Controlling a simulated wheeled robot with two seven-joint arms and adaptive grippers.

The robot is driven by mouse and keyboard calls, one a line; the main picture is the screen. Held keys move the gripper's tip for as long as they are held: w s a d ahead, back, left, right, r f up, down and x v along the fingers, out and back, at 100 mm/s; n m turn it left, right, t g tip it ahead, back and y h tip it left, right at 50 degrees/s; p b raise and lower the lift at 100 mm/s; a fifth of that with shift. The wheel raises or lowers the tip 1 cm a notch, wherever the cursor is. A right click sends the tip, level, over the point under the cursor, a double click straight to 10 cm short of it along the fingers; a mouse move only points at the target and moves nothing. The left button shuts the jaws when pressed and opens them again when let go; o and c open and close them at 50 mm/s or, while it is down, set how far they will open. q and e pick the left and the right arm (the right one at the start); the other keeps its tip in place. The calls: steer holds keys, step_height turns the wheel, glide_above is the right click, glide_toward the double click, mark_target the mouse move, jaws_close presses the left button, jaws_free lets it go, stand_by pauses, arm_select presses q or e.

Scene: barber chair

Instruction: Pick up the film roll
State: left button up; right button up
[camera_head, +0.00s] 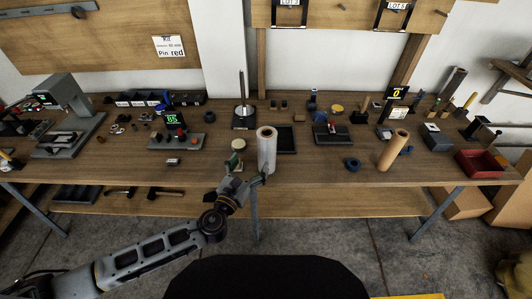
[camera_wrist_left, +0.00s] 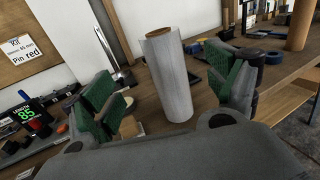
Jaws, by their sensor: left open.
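The film roll is a pale, translucent upright cylinder with a brown core (camera_head: 267,150), standing near the front edge of the wooden workbench (camera_head: 215,177). In the left wrist view the film roll (camera_wrist_left: 170,78) stands upright between the two green-padded fingers, with gaps on both sides. My left gripper (camera_head: 249,170) is open, at the near left side of the roll; it also shows in the wrist view (camera_wrist_left: 168,92). Nothing is held in it. My right gripper is not in view.
A brown roll (camera_head: 393,150) stands to the right, with a blue tape ring (camera_head: 352,164) between. A black flat pad (camera_head: 286,139) lies behind the film roll. A red bin (camera_head: 482,163) is at the right end. The front strip left of the roll is mostly clear.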

mark_target(263, 144)
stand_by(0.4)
arm_select(q)
steer(key=shift+p+x, duration=0.5)
steer(key=shift+x, duration=3.8)
steer(key=shift+p+x, duration=0.35)
steer(key=shift+x, duration=2.25)
steer(key=shift+s+d+r, duration=0.1)
steer(key=shift+d, duration=0.05)
jaws_close()
